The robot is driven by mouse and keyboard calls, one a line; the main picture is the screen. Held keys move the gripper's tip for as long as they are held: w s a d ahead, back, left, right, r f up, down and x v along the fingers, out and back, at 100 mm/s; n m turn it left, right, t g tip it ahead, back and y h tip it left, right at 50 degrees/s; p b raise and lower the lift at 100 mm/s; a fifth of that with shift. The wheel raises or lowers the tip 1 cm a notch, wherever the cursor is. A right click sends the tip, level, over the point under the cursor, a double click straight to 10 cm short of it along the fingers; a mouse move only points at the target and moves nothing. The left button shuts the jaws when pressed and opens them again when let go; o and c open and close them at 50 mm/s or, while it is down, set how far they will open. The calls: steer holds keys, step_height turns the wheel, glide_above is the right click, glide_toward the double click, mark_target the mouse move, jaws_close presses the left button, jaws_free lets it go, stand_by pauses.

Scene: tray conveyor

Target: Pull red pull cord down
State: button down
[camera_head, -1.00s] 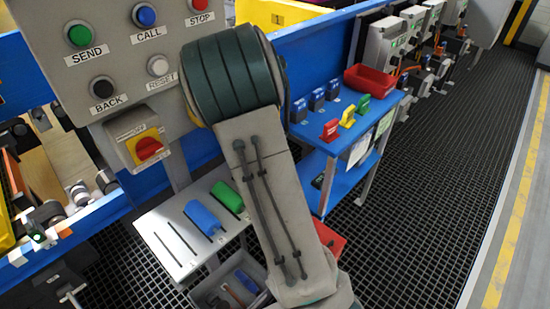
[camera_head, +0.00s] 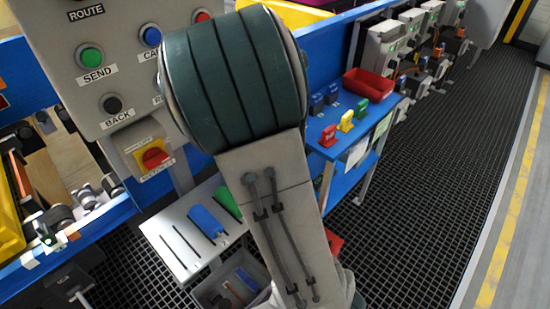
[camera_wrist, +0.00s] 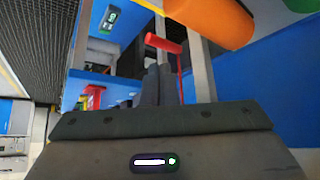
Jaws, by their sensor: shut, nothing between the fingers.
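In the wrist view, a red bar (camera_wrist: 163,43) with a thin red stem looks like the handle of the pull cord. The stem runs down behind my gripper's right side. My gripper (camera_wrist: 159,70) is shut and empty, its dark fingers side by side just below the bar in the picture. I cannot tell whether the fingers touch the stem. In the head view my arm hides the gripper, and I cannot make out the cord there.
An orange cylinder (camera_wrist: 212,20) is close by at upper right in the wrist view. In the head view, a grey button panel (camera_head: 50,35) is left of my arm. A slotted stand (camera_head: 165,243) is below it. A blue shelf (camera_head: 340,150) stands right, beside open grid floor (camera_head: 440,190).

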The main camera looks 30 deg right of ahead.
steer(key=p+v, duration=0.2)
steer(key=v, duration=0.1)
steer(key=shift+s+r, duration=0.1)
steer(key=shift+r, duration=0.1)
steer(key=shift+a, duration=0.1)
stand_by(0.5)
steer(key=s+a+r+n+g+y, duration=0.1)
steer(key=s+a+r+n, duration=0.2)
steer(key=s+r, duration=0.4)
steer(key=s+a+r+n+g+y, duration=0.2)
steer(key=s+a+r, duration=0.4)
steer(key=s+r, duration=0.1)
steer(key=shift+s+a+n+g+y+p, duration=0.2)
steer(key=shift+s+n+g+y+p, duration=0.1)
steer(key=shift+s+n+p, duration=0.1)
steer(key=shift+r, duration=0.1)
stand_by(1.0)
